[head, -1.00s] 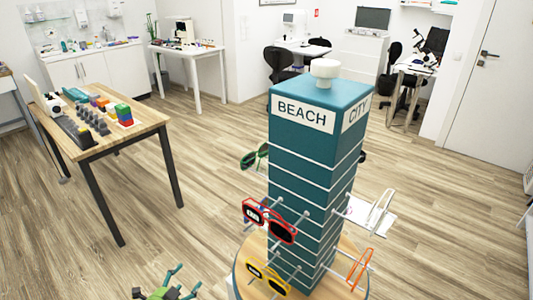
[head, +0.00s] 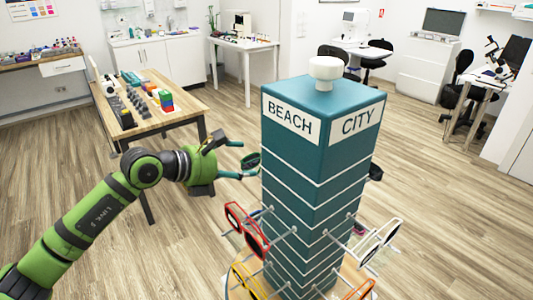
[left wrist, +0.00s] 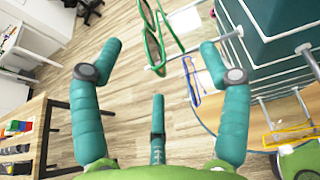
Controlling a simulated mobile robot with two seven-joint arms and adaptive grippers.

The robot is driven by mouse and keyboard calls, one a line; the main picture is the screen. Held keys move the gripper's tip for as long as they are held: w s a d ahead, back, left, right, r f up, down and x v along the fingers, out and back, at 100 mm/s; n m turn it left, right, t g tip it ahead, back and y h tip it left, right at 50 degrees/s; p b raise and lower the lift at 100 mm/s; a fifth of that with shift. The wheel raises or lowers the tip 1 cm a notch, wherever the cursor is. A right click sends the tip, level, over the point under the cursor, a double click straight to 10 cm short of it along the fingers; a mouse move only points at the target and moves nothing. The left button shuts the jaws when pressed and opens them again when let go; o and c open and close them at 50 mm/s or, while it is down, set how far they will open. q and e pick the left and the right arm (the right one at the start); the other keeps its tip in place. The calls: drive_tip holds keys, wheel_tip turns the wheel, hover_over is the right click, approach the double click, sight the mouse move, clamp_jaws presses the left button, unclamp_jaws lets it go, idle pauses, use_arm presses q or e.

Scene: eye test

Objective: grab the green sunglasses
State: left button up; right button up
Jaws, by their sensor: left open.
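The green sunglasses (head: 251,161) hang on the left side of the teal display stand (head: 310,165), partly hidden in the head view. In the left wrist view, the green sunglasses (left wrist: 152,38) hang from a thin rod just beyond the fingertips. My left gripper (head: 238,159) is open and empty, with its teal fingers pointing at the glasses. In the left wrist view, my left gripper (left wrist: 160,50) has its fingers spread to either side of the lower part of the glasses, apart from them. My right gripper is not in view.
Red sunglasses (head: 247,232), yellow ones (head: 245,283) and white ones (head: 382,241) hang lower on the stand. Blue glasses (left wrist: 192,80) hang near the right finger. A wooden table (head: 182,100) with small items stands behind my left arm. The floor between is clear.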

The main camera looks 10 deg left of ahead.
use_arm(q)
drive_tip(key=shift+x, duration=1.2)
drive_tip(key=shift+w+d+f, duration=0.1)
drive_tip(key=shift+w+d, duration=0.1)
drive_tip(key=shift+d, duration=0.05)
drive_tip(key=c, duration=1)
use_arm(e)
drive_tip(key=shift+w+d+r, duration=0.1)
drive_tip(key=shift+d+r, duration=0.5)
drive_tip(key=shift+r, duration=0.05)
